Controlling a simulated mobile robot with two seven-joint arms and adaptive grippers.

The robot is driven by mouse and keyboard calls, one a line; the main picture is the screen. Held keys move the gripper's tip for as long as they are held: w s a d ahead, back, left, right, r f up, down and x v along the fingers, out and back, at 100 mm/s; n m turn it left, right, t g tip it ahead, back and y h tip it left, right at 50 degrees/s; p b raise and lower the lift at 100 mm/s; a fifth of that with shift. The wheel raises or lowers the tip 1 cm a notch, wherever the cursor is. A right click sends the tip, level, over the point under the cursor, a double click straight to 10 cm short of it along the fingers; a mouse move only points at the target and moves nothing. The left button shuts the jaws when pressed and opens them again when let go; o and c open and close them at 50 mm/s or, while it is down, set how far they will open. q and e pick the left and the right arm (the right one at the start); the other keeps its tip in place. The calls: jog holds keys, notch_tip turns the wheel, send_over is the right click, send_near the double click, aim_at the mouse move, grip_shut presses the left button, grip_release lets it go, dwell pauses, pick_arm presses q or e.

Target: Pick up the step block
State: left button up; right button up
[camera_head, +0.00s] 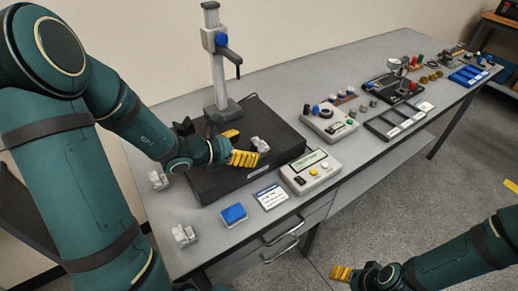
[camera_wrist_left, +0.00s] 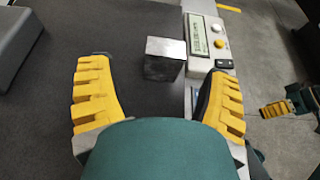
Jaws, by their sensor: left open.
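A small grey metal block (camera_head: 260,145), apparently the step block, sits on the black plate (camera_head: 222,180) just beyond my left gripper. It also shows in the left wrist view (camera_wrist_left: 165,58), ahead of and between the open fingers, touching neither; its steps are hard to make out. My left gripper (camera_head: 238,147) is open and empty, low over the plate; its yellow fingers also show in the left wrist view (camera_wrist_left: 160,69). My right gripper (camera_head: 341,273) is off the table at the lower right, far from the block; its finger gap is not clear.
Other grey metal blocks stand on the table at the left (camera_head: 158,181) and front left (camera_head: 184,235). A height stand (camera_head: 219,75) rises behind the plate. A blue block (camera_head: 234,213), a card (camera_head: 271,196) and a display box (camera_head: 311,172) line the front.

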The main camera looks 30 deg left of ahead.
aim_at(253, 147)
pick_arm(q)
jog(key=b+x, duration=0.1)
jog(key=x, duration=0.3)
jog(key=shift+w+d+f, duration=0.1)
jog(key=shift+w+d, duration=0.05)
jog(key=shift+d, duration=0.15)
grip_shut()
